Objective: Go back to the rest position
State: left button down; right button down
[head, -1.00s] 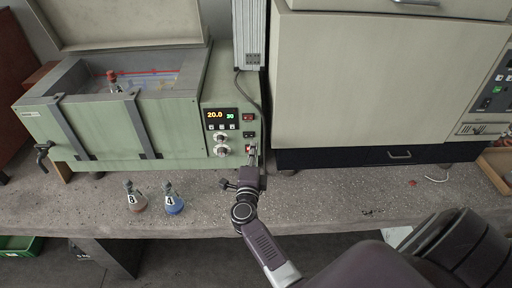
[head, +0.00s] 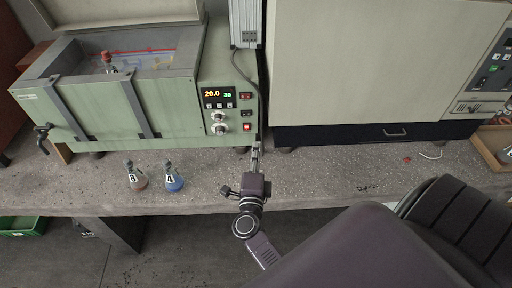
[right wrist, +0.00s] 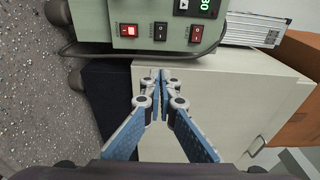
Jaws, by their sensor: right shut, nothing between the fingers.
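My right gripper (head: 256,152) is in front of the green water bath's (head: 170,112) control panel, over the back of the bench. Its fingers are shut and empty. In the right wrist view the closed fingertips (right wrist: 160,76) point toward the rocker switches (right wrist: 160,31), apart from them as far as I can tell. The red switch (head: 247,127) at the panel's lower right looks lit. The display reads 20.0 and 30. My left gripper is in neither view.
Two small flasks, labelled 3 (head: 137,180) and 4 (head: 174,181), stand on the concrete bench (head: 90,195) left of my right gripper. A flask with a red top (head: 108,62) is in the bath. A large beige cabinet (head: 375,70) stands right. A green crate (head: 22,225) is on the floor.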

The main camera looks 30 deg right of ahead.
jog(key=shift+s, duration=0.1)
jog(key=s+a+f+n+y+b, duration=0.1)
jog(key=a+f+n+y, duration=0.4)
jog(key=f, duration=0.5)
jog(key=s+a+f+n+y+b, duration=0.1)
jog(key=a+f+n+y+b, duration=0.15)
jog(key=a+f+n, duration=0.65)
jog(key=s+a+f+n+g+y+b, duration=0.1)
jog(key=s+f+n+g+y, duration=0.15)
jog(key=s+f, duration=0.45)
jog(key=s+a+f+n+g+y, duration=0.1)
jog(key=s+f+n, duration=0.15)
jog(key=f, duration=0.75)
jog(key=s+d+f+n+g+y+b, duration=0.15)
jog(key=s+f+n+g, duration=0.35)
jog(key=s+f, duration=0.85)
jog(key=s+d+f+n+g, duration=0.2)
jog(key=s+f, duration=0.1)
jog(key=s, duration=0.6)
jog(key=s+d+f+n+g+h+b, duration=0.1)
jog(key=s+d+f+n+g, duration=0.1)
jog(key=s, duration=0.7)
jog(key=shift+s+d+f+g, duration=0.35)
jog(key=shift+d+f, duration=0.3)
jog(key=shift+f, duration=0.05)
jog(key=shift+h, duration=0.25)
